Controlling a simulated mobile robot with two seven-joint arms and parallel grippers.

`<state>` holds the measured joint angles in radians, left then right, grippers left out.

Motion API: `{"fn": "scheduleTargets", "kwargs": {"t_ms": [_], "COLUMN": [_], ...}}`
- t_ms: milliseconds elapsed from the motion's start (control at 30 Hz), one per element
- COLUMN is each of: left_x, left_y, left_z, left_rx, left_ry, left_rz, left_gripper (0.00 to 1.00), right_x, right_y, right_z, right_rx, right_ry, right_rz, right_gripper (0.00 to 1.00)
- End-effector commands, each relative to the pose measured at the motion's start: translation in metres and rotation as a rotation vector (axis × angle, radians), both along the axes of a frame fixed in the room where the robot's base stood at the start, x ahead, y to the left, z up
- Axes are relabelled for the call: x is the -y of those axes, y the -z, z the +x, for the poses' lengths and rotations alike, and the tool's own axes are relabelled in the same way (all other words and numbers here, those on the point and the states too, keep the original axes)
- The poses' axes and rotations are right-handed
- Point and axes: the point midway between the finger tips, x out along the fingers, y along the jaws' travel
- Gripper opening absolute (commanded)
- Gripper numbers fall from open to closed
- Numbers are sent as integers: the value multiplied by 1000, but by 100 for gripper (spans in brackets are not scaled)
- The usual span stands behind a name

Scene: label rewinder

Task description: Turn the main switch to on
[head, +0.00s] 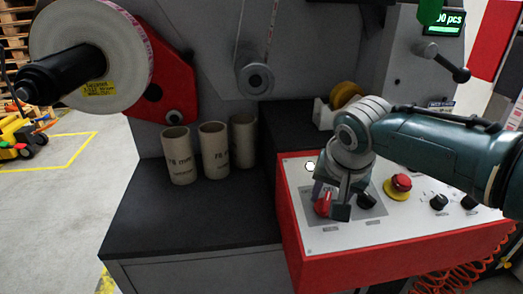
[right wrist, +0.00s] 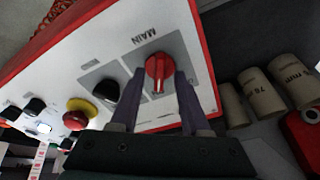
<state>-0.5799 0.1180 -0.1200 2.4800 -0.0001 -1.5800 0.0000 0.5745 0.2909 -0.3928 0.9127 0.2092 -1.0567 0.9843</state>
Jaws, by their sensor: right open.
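The main switch is a red rotary knob (head: 323,204) on the white panel with a red rim (head: 380,233). In the right wrist view the red knob (right wrist: 158,68) sits on a grey plate beside the word MAIN. My right gripper (head: 336,200) is over it, and in the right wrist view its two fingers (right wrist: 160,95) are apart, one on each side of the knob. I cannot tell whether the fingers touch it. The knob's pointer ridge lies roughly along the fingers' direction. My left gripper is not in view.
A black knob (head: 366,200) is close to the right of the red knob. A red emergency stop button (head: 401,183) on a yellow base and more black knobs (head: 439,202) are farther right. Cardboard cores (head: 214,150) stand on the dark table (head: 190,215) at left.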

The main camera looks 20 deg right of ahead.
Motion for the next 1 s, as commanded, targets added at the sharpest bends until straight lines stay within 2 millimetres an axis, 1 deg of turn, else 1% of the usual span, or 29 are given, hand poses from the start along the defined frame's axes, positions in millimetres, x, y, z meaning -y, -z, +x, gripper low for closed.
{"fn": "scheduleTargets", "kwargs": {"t_ms": [33,133,300,500,600,700,1000], "left_x": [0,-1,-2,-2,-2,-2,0], "left_y": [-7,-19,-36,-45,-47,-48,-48], "left_z": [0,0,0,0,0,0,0], "left_rx": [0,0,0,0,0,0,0], "left_ry": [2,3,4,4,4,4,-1], "left_rz": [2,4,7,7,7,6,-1], "left_gripper": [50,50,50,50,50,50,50], "right_x": [-1,-3,-8,-13,-14,-15,-15], "right_y": [-8,-24,-51,-76,-83,-87,-87], "right_z": [-2,-7,-19,-29,-33,-35,-35], "right_rx": [1,1,1,0,0,0,-2], "right_ry": [0,-1,0,0,1,2,2], "right_rz": [1,0,-1,0,-1,-2,-2], "right_gripper": [46,46,46,46,46,46,46]}}
